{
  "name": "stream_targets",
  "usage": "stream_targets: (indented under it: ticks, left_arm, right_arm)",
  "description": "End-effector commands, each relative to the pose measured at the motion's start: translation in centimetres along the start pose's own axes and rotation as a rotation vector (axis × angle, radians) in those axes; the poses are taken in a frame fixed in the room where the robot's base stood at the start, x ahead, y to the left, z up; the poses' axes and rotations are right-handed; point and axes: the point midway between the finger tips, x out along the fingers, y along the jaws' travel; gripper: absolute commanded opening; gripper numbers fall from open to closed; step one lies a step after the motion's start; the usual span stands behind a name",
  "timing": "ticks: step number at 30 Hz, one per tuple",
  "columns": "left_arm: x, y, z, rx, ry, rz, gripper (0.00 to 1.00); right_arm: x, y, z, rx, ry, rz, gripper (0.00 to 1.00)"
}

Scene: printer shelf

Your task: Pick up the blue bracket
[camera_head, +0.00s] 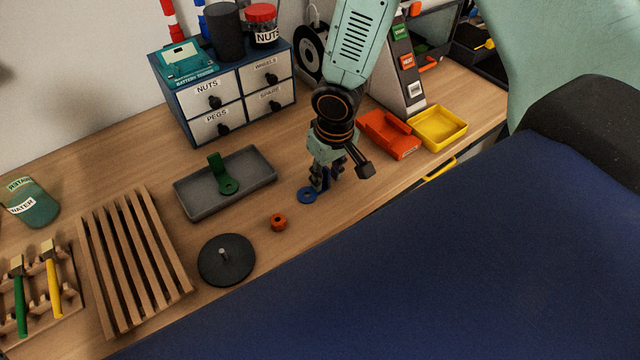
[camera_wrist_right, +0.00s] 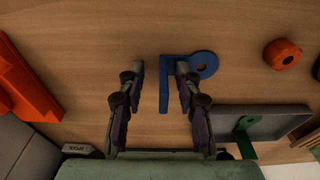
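The blue bracket (camera_head: 307,195) stands on the wooden table right of the grey tray; its flat ring end shows, and the rest is partly hidden by my right gripper (camera_head: 325,180). In the right wrist view the bracket (camera_wrist_right: 165,90) shows its upright plate and round ring end. There my right gripper (camera_wrist_right: 160,67) is open, with its two fingers apart and the bracket's plate in the gap, nearer the right finger. The right finger covers part of the bracket. I cannot tell whether it touches. My left gripper is in neither view.
A grey tray (camera_head: 203,207) holds a green bracket (camera_head: 222,176). An orange knob (camera_head: 278,222) and a black disc (camera_head: 226,262) lie in front. An orange tray (camera_head: 388,134) and yellow tray (camera_head: 438,128) are right. A drawer cabinet (camera_head: 185,118) stands behind.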

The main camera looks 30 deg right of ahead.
Motion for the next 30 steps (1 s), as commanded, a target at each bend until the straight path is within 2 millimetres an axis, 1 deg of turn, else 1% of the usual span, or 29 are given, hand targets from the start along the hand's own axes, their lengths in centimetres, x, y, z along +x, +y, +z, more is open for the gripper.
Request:
stream_targets:
  ticks: [3,15,30]
  left_arm:
    - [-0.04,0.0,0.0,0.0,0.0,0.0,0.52]
    - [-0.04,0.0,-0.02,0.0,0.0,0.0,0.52]
    - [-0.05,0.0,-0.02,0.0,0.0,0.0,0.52]
  right_arm:
    - [-0.07,0.0,-0.02,0.0,0.0,0.0,0.33]
    - [-0.09,0.02,0.0,0.001,0.0,0.0,0.0]
    - [-0.12,0.02,-0.03,0.001,0.001,0.0,0.0]
